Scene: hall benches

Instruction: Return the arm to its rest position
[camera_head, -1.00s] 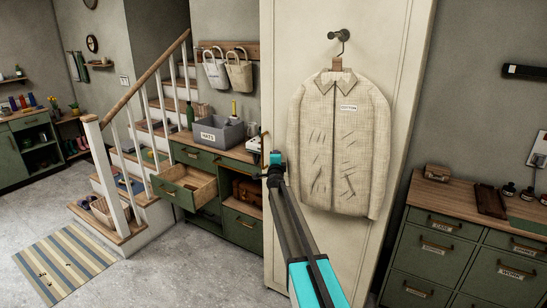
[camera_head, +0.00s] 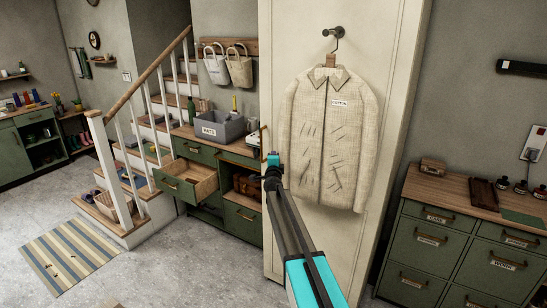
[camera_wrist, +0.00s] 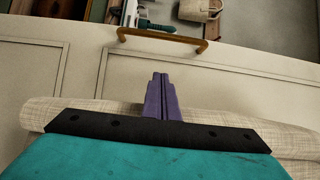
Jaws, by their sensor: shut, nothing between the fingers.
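My arm reaches up from the bottom of the head view, with my gripper (camera_head: 272,158) at its end in front of the cream door (camera_head: 385,130). In the wrist view the purple fingers of my gripper (camera_wrist: 160,80) are pressed together with nothing between them. A pale shirt labelled COTTON (camera_head: 325,135) hangs on the door, just right of my gripper. Its cloth (camera_wrist: 70,108) also shows behind the gripper in the wrist view. A brass door handle (camera_wrist: 165,37) lies beyond the fingertips, apart from them.
Left of the door stands a green cabinet (camera_head: 240,228) with one drawer (camera_head: 190,185) pulled out and a grey HATS box (camera_head: 220,127) on top. A labelled drawer cabinet (camera_head: 432,240) stands at the right.

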